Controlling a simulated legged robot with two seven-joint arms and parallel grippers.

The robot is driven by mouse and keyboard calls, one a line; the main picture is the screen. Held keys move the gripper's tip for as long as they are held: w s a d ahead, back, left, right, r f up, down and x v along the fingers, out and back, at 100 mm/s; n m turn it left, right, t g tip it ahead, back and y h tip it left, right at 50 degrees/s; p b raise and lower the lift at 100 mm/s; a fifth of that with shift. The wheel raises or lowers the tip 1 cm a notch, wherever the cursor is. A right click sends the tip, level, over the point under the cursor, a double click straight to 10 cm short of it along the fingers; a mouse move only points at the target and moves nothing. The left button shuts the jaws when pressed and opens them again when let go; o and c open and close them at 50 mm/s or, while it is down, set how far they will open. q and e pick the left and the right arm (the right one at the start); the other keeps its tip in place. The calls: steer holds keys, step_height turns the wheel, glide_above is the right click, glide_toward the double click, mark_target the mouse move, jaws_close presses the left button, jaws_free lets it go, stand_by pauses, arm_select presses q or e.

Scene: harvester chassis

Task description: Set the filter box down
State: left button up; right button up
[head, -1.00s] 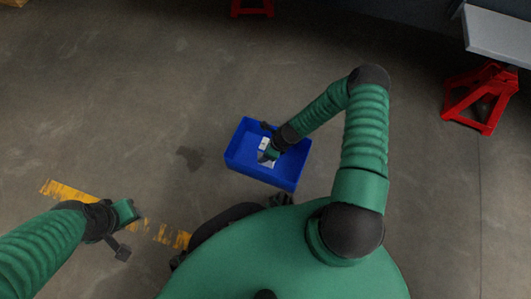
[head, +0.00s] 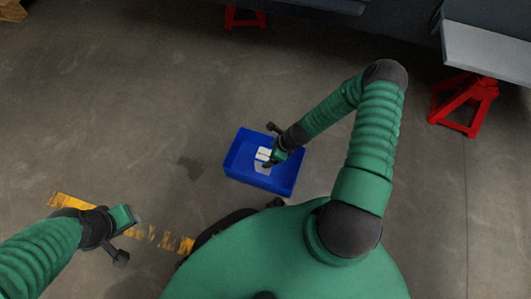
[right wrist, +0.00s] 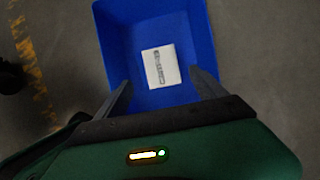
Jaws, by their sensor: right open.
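The filter box (head: 263,154) is a small white box with dark print on its face. It is inside a blue bin (head: 284,184) on the floor, and also shows in the right wrist view (right wrist: 161,66) within the bin's walls (right wrist: 119,42). My right gripper (head: 268,163) reaches down over the bin. In the right wrist view its two fingers (right wrist: 160,80) are spread apart, with a gap on each side of the box. My left gripper (head: 132,219) is away at the lower left, over the floor; whether its jaws are apart is unclear.
A worn yellow floor line (head: 76,202) runs under my left arm. Red stands (head: 465,103) hold up a grey structure (head: 486,48) at the upper right, and another red stand (head: 245,17) is at the top. The floor left of the bin is clear.

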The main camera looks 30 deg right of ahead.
steer(key=s+a+r+n+h, duration=0.1)
steer(key=s+a+r+n, duration=0.2)
steer(key=r+n, duration=1.1)
steer(key=s+a+r+n+g+h, duration=0.1)
steer(key=s+a+r+n, duration=0.3)
steer(key=r+n, duration=1)
step_height(320, 180, up, 2)
steer(key=shift+a+r+n+h, duration=0.1)
steer(key=shift+a+n+h, duration=0.3)
steer(key=shift+a, duration=0.6)
